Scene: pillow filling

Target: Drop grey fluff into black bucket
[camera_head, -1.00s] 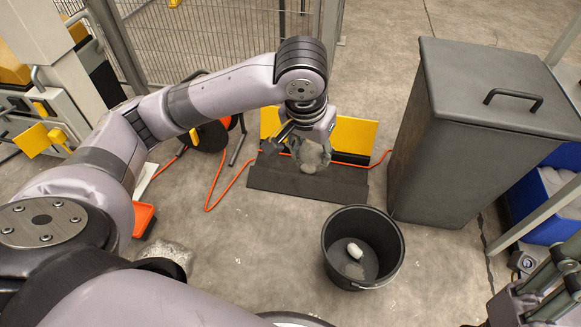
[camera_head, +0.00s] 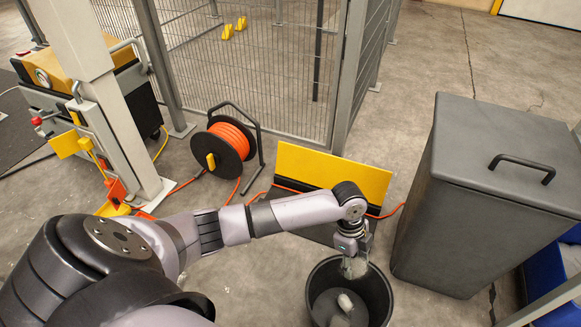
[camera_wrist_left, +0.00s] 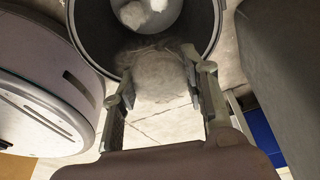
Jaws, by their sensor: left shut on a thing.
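The black bucket (camera_head: 377,299) stands on the floor at the bottom centre right of the head view, with a whitish lump (camera_head: 345,301) inside. My left gripper (camera_head: 354,260) is over the bucket's far rim, shut on a grey fluff clump (camera_head: 355,268). In the left wrist view the fluff (camera_wrist_left: 160,76) sits between the fingers of the gripper (camera_wrist_left: 160,88) and overlaps the bucket's rim (camera_wrist_left: 215,25). Pale lumps (camera_wrist_left: 133,15) show inside the bucket there. I cannot tell how high the fluff is above the rim. My right gripper is not in view.
A tall grey lidded bin (camera_head: 480,190) stands to the right of the bucket. An orange cable reel (camera_head: 228,146) and wire fence (camera_head: 260,70) are further back. A blue container (camera_head: 548,290) is at the right edge.

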